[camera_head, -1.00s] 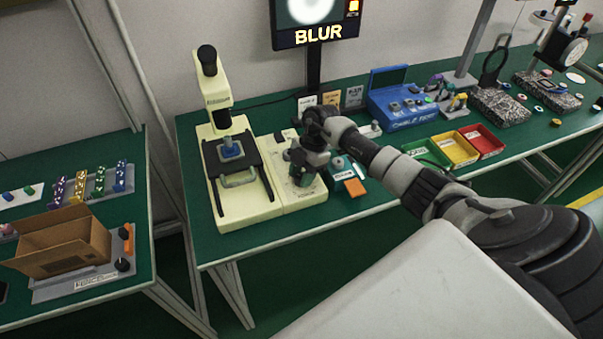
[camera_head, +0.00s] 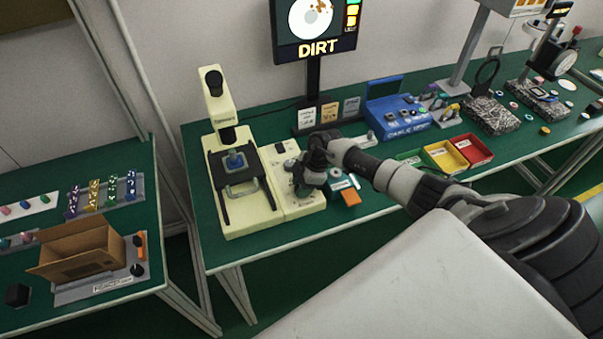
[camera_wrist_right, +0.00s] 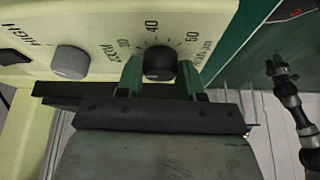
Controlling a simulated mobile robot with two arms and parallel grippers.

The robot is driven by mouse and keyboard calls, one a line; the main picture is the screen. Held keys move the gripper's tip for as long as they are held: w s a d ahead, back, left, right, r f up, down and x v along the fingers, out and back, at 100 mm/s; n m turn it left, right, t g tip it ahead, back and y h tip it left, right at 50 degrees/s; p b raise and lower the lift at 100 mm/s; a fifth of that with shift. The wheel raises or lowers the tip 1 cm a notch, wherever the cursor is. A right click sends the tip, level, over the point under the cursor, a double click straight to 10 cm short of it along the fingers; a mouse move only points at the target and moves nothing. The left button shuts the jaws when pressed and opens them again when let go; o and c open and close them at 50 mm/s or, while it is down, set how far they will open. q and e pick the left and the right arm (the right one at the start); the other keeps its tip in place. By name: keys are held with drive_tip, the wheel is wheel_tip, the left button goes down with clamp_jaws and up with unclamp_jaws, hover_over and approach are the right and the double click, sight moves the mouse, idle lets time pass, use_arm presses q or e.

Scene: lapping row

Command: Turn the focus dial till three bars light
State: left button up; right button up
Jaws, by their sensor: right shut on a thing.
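In the head view my right gripper (camera_head: 312,180) covers the dial. The monitor (camera_head: 315,28) reads DIRT and shows a pale disc with orange-brown specks. Several coloured bars (camera_head: 352,12) are lit at its right, yellow and green among them; the picture's top edge cuts the screen off. An arm, apparently my left (camera_wrist_right: 284,75), shows small in the wrist view.
A grey knob (camera_wrist_right: 71,62) marked HIGH sits beside the dial. The microscope's stage (camera_head: 238,187) holds a blue piece. An orange-ended block (camera_head: 351,197) lies close right of my gripper. Beyond are a blue box (camera_head: 400,122) and a red tray (camera_head: 474,148).

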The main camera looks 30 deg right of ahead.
drive_tip(key=o, duration=0.9)
drive_tip(key=b+v, duration=0.1)
drive_tip(key=v, duration=1)
drive_tip(key=shift+f, duration=0.1)
